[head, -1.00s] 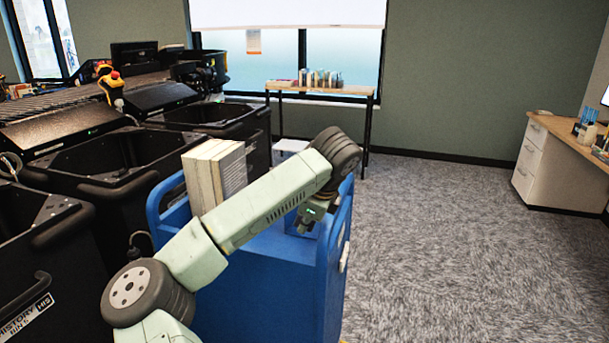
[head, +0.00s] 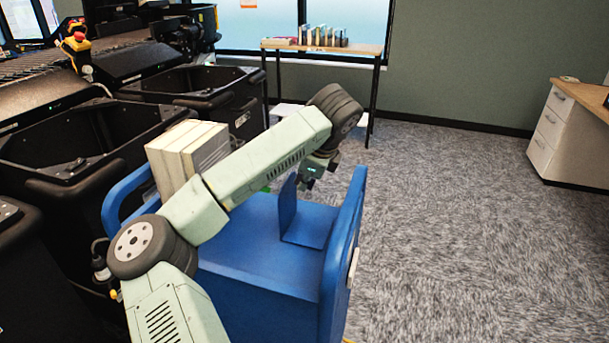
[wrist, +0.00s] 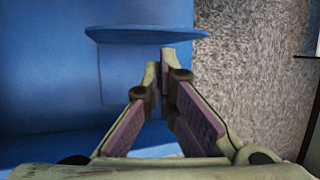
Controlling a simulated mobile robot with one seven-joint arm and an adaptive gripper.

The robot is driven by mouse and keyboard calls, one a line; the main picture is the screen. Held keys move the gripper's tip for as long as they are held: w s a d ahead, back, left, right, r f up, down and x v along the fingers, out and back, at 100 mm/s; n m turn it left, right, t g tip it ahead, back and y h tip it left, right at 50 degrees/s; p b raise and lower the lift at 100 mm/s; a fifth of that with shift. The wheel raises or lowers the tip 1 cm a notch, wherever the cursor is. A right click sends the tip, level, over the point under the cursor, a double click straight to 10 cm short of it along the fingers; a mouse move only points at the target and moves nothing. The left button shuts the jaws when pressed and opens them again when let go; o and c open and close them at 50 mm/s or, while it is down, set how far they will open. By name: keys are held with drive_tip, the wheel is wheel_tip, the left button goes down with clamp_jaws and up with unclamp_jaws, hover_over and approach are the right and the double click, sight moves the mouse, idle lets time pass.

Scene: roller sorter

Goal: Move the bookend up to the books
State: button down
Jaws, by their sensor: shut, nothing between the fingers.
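The blue bookend (head: 288,212) stands upright on the blue cart's top, right of the books, with its flat foot toward the front right. The cream-covered books (head: 183,158) stand together at the cart's left end, partly behind my arm. A clear gap separates books and bookend. My gripper (head: 308,184) is just right of the bookend's upper part, fingers pointing down. In the wrist view my gripper (wrist: 160,58) has its fingertips together with nothing held, close to the bookend's top edge (wrist: 147,34). I cannot tell whether they touch it.
The blue cart (head: 265,265) has raised end panels, the right one (head: 345,240) close to my gripper. Black bins (head: 85,150) stand left of the cart. A shelf table (head: 322,47) with small books is at the back. Carpet to the right is clear.

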drive_tip(key=b, duration=0.3)
approach(301, 224)
drive_tip(key=x, duration=0.5)
drive_tip(key=shift+w+a+r, duration=0.15)
drive_tip(key=shift+w+r, duration=0.05)
drive_tip(key=shift+w, duration=0.05)
drive_tip(key=shift+f+b, duration=0.9)
drive_tip(key=shift+f, duration=0.1)
drive_tip(key=shift+r+b, duration=0.2)
drive_tip(key=shift+b, duration=0.15)
idle(0.5)
drive_tip(key=shift+w+a+b, duration=0.4)
drive_tip(key=shift+a, duration=0.8)
drive_tip(key=shift+w+a+b, duration=0.4)
drive_tip(key=shift+a+b, duration=0.05)
drive_tip(key=shift+a, duration=0.75)
drive_tip(key=shift+w+a+b, duration=0.4)
drive_tip(key=shift+a, duration=0.8)
drive_tip(key=shift+w+a+b, duration=0.2)
drive_tip(key=shift+w+a, duration=0.05)
drive_tip(key=shift+a, duration=0.55)
drive_tip(key=shift+w+a+b, duration=0.15)
drive_tip(key=shift+w+a, duration=0.1)
drive_tip(key=shift+a, duration=0.6)
drive_tip(key=shift+a, duration=0.1)
